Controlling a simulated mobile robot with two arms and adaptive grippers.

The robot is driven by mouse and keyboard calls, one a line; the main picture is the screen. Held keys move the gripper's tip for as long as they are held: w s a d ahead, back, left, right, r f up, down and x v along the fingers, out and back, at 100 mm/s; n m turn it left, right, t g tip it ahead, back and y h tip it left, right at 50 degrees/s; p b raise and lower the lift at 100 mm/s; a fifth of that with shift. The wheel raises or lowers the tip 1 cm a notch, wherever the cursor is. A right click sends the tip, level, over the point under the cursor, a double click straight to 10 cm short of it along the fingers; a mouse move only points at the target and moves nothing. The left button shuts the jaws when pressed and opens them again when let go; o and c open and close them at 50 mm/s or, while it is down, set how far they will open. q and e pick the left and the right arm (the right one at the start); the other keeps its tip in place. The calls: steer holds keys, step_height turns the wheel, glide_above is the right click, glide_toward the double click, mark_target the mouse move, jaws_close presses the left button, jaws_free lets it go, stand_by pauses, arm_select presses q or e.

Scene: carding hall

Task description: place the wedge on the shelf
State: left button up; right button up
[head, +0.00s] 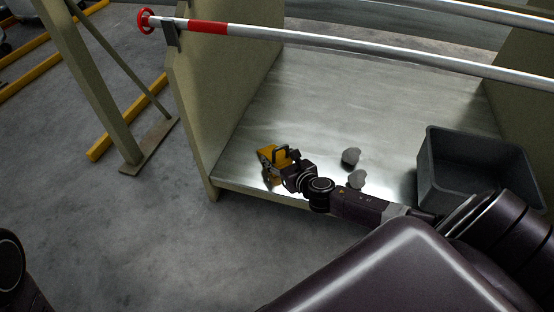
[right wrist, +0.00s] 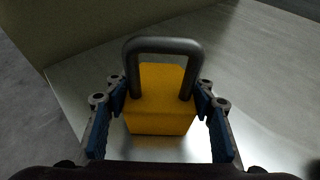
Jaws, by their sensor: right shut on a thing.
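The wedge is a yellow block with a dark looped handle. In the head view the wedge (head: 268,153) is at the left front part of the metal shelf (head: 310,100), close to the left side panel. My right gripper (head: 283,164) is shut on it. In the right wrist view the wedge (right wrist: 160,118) sits between the blue-padded fingers of my right gripper (right wrist: 160,100), with its handle upright in the picture. Whether its underside touches the shelf or hangs just above it, I cannot tell. My left gripper is not in view.
Two small pale lumps (head: 351,156) (head: 357,179) lie on the shelf right of the wedge. A grey open bin (head: 470,175) stands at the shelf's right. A silver bar (head: 330,44) with a red band crosses above. The shelf's middle and back are clear.

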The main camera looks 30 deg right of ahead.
steer(key=shift+f, duration=0.1)
steer(key=o, duration=1.5)
